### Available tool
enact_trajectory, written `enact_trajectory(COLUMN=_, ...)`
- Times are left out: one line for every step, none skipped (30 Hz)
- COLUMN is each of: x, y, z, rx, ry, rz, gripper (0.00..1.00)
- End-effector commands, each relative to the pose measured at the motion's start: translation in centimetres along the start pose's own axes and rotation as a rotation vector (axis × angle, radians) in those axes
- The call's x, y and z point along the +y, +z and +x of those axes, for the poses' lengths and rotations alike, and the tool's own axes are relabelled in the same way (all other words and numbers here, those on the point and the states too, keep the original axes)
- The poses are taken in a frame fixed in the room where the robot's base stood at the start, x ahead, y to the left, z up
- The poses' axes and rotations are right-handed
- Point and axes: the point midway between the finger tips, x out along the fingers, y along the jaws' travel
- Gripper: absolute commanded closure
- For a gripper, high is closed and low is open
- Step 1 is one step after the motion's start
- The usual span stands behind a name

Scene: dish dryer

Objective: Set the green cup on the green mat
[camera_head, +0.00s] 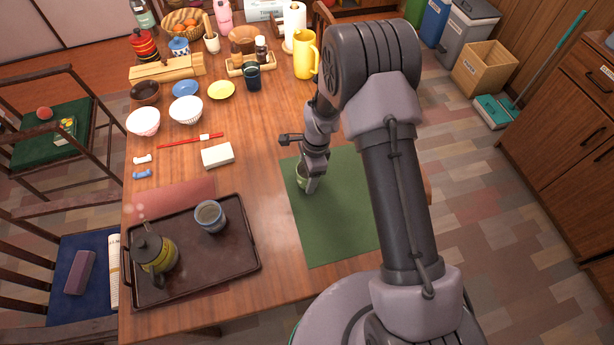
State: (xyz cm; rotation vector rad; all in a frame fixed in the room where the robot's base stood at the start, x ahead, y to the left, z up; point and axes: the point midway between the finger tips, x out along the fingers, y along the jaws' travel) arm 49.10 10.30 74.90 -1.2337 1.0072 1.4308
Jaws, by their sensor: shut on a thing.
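The green cup (302,180) is at the upper left part of the green mat (335,230), partly hidden by my gripper. My gripper (308,184) is shut on the green cup, with its fingers pointing down at it. The cup appears upright and within the mat's left edge. I cannot tell whether its base touches the mat. The rest of the mat is bare, and my arm covers its right side.
A dark tray (190,283) with a teapot (153,250) and a blue-grey cup (210,216) lies left of the mat. A white box (217,156) and red chopsticks (190,140) lie further back. A yellow pitcher (304,56), a dark cup (252,78) and several bowls stand behind.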

Motion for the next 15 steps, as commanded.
enact_trajectory(x=0.00, y=0.02, z=-0.11, rx=0.000, ry=0.000, rz=0.000, gripper=0.86)
enact_trajectory(x=0.01, y=0.02, z=-0.08, rx=0.000, ry=0.000, rz=0.000, gripper=0.86)
enact_trajectory(x=0.02, y=0.00, z=0.05, rx=0.000, ry=0.000, rz=0.000, gripper=0.86)
enact_trajectory(x=0.02, y=-0.01, z=0.18, rx=0.000, ry=0.000, rz=0.000, gripper=0.86)
enact_trajectory(x=0.02, y=-0.03, z=0.30, rx=0.000, ry=0.000, rz=0.000, gripper=0.86)
enact_trajectory(x=0.04, y=-0.04, z=0.35, rx=0.000, ry=0.001, rz=0.000, gripper=0.34)
enact_trajectory(x=0.04, y=-0.03, z=0.28, rx=0.000, ry=0.001, rz=0.000, gripper=0.28)
enact_trajectory(x=0.04, y=-0.02, z=0.26, rx=0.000, ry=0.001, rz=0.000, gripper=0.22)
enact_trajectory(x=0.04, y=-0.02, z=0.25, rx=0.000, ry=0.001, rz=0.000, gripper=0.15)
enact_trajectory(x=0.04, y=-0.02, z=0.24, rx=0.000, ry=0.001, rz=0.000, gripper=0.14)
enact_trajectory(x=0.05, y=-0.02, z=0.24, rx=0.000, ry=0.001, rz=0.000, gripper=0.14)
enact_trajectory(x=0.05, y=-0.02, z=0.24, rx=0.000, ry=0.001, rz=0.000, gripper=0.14)
enact_trajectory(x=0.05, y=-0.02, z=0.24, rx=0.000, ry=0.001, rz=0.000, gripper=0.14)
enact_trajectory(x=0.05, y=-0.02, z=0.24, rx=0.000, ry=0.001, rz=0.000, gripper=0.14)
enact_trajectory(x=0.05, y=-0.02, z=0.24, rx=0.000, ry=0.001, rz=0.000, gripper=0.14)
